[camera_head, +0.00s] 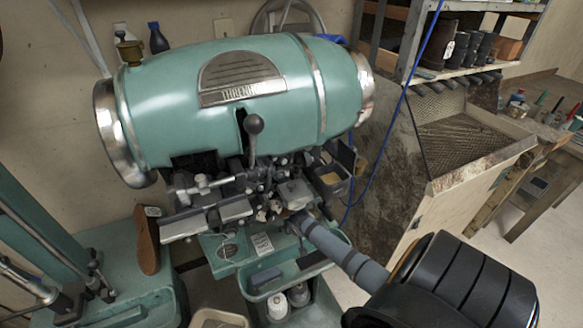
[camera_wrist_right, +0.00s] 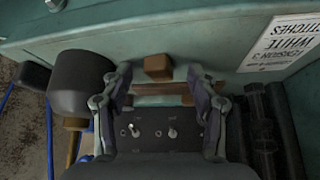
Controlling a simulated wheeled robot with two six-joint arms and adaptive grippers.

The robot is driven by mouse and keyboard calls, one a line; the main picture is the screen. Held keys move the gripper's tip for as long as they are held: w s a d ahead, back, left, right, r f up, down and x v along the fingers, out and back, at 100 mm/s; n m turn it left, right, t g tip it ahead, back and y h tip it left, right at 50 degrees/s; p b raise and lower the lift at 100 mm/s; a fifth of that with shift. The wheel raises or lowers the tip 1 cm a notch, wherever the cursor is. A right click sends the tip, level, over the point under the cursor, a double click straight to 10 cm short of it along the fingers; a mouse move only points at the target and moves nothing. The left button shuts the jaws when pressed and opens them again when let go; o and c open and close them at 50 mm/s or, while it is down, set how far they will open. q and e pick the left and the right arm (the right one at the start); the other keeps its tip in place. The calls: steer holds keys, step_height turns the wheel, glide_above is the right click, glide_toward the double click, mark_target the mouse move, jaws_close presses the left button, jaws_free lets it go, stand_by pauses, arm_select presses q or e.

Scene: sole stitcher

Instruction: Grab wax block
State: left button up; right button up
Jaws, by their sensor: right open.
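A small brown block (camera_wrist_right: 158,68), which looks like the wax block, shows in the right wrist view against the green machine wall. My right gripper (camera_wrist_right: 159,82) is open, with its two fingers on the left and right of the block's position. A gap shows between each fingertip and the block; I cannot tell how far ahead the block lies. In the head view my right gripper (camera_head: 297,219) reaches in from the lower right under the green stitching machine (camera_head: 220,100). The block cannot be made out there. My left gripper is not in view.
A dark cylinder (camera_wrist_right: 80,82) is close left of the gripper, and dark tubes (camera_wrist_right: 262,125) are on its right. A brown strip (camera_wrist_right: 160,89) lies just below the block. A green tray with white spools (camera_head: 277,304) is below the arm. A shoe sole (camera_head: 147,240) stands left.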

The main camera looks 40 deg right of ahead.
steer(key=c, duration=1.1)
steer(key=shift+r, duration=0.2)
steer(key=shift+r, duration=0.35)
steer(key=v, duration=0.2)
steer(key=shift+r+b, duration=0.3)
steer(key=shift+b, duration=0.05)
steer(key=s+a, duration=0.2)
steer(key=s, duration=0.3)
steer(key=s+a+b, duration=0.1)
steer(key=s+a, duration=0.2)
steer(key=s, duration=0.2)
steer(key=s+a+b, duration=0.1)
steer(key=s+a, duration=0.2)
steer(key=s, duration=0.2)
